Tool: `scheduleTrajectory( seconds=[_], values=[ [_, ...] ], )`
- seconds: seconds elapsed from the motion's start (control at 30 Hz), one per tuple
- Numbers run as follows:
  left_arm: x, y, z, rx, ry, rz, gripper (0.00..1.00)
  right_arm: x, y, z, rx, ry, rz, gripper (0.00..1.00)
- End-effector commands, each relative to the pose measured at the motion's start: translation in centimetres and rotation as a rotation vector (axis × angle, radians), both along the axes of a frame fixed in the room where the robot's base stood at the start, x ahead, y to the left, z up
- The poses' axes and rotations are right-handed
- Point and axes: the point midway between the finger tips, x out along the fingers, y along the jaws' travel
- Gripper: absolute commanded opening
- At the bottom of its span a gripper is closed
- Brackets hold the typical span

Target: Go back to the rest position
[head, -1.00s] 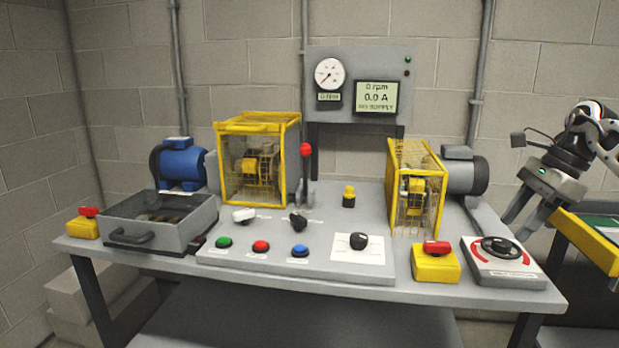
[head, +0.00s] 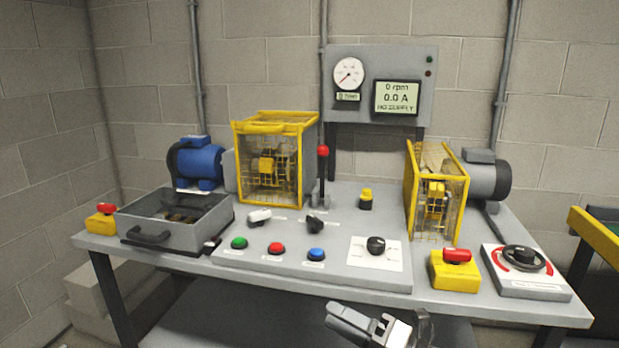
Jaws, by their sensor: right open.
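My right gripper (head: 340,319) is at the bottom of the head view, right of centre. It shows in front of the bench's lower part, below the front edge in the picture, with its fingers pointing left. It is open, and I see nothing between its fingers. It appears clear of the bench (head: 330,283). Most of the right arm is outside the picture. My left gripper is not in view.
The bench carries a grey open drawer box (head: 185,238), two yellow cages (head: 275,120) (head: 462,205), colored buttons, a red-knobbed lever (head: 322,152) and a dial box (head: 528,285). A yellow-edged table (head: 597,238) stands at right.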

Motion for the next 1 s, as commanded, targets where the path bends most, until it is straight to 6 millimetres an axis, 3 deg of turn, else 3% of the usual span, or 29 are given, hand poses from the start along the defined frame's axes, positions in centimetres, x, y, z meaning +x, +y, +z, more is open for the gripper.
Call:
scheduleTrajectory(
  seconds=[0.07,0.27,0.4,0.5,0.6,0.7,1.0],
  values=[
    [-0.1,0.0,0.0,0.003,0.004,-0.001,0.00,-1.9,-0.3,-1.5,0.226,0.255,-0.114,0.45],
    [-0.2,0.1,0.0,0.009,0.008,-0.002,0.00,-7.3,-4.3,-7.4,0.746,0.915,-0.421,0.45],
    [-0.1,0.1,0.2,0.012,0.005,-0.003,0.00,-13.0,-6.8,-12.0,1.048,1.321,-0.623,0.45],
    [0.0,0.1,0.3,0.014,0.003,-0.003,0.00,-16.9,-7.8,-14.1,1.201,1.529,-0.734,0.45],
    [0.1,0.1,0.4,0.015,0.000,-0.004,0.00,-19.5,-8.3,-15.2,1.294,1.655,-0.806,0.45],
    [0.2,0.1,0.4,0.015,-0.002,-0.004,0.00,-20.7,-8.4,-15.7,1.334,1.712,-0.839,0.45],
    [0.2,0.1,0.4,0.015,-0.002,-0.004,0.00,-20.8,-8.4,-15.8,1.338,1.722,-0.843,0.45]
  ],
)
